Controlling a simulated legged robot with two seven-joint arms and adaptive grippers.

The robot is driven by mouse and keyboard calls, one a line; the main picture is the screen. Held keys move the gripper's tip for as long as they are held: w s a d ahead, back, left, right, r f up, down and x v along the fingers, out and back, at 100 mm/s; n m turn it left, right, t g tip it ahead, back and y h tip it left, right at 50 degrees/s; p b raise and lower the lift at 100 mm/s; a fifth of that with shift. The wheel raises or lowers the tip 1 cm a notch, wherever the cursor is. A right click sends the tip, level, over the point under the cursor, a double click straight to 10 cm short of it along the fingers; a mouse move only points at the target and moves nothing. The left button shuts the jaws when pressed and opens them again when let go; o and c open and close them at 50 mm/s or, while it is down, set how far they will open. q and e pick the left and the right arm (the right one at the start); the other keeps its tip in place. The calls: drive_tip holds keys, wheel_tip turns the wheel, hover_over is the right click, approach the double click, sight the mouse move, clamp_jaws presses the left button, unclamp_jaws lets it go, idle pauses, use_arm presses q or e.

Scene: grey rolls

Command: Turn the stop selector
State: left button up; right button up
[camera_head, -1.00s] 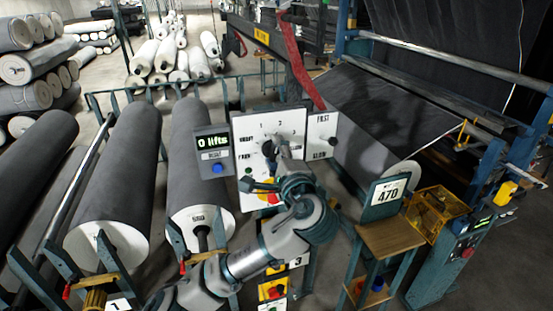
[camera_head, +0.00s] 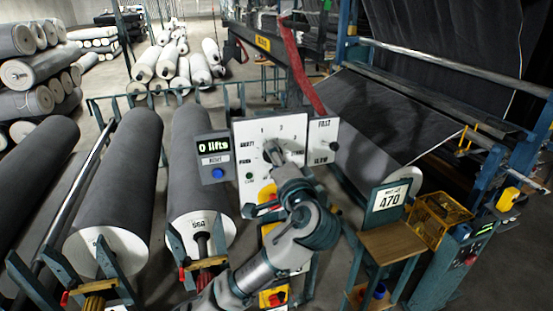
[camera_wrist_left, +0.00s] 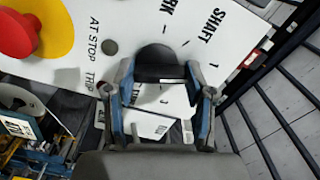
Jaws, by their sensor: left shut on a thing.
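The stop selector is a black knob (camera_wrist_left: 158,58) on a white panel (camera_head: 247,150) with printed positions, among them SHAFT, 1, 2 and 3. My left gripper (camera_head: 279,156) reaches up to the panel from below in the head view and covers most of the knob. In the left wrist view my left gripper (camera_wrist_left: 160,78) has one finger on each side of the knob and is shut on it. The knob's pointer is hidden, so I cannot tell its exact setting. My right gripper is not in view.
A display (camera_head: 212,145) left of the panel reads 0 lifts, above a blue button (camera_head: 218,173). A red button (camera_wrist_left: 17,34) on yellow sits on the panel. Large grey rolls (camera_head: 120,175) lie at left. A wooden stand (camera_head: 391,240) with a 470 sign is at right.

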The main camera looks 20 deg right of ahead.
use_arm(q)
drive_tip(key=shift+d+f, duration=0.1)
drive_tip(key=shift+f, duration=0.35)
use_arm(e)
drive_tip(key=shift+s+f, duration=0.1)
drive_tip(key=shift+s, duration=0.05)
use_arm(q)
drive_tip(key=o, duration=1.2)
drive_tip(key=shift+c, duration=0.2)
drive_tip(key=shift+r, duration=0.15)
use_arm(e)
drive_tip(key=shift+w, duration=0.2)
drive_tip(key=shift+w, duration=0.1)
use_arm(q)
drive_tip(key=s, duration=1.2)
drive_tip(key=shift+d, duration=0.3)
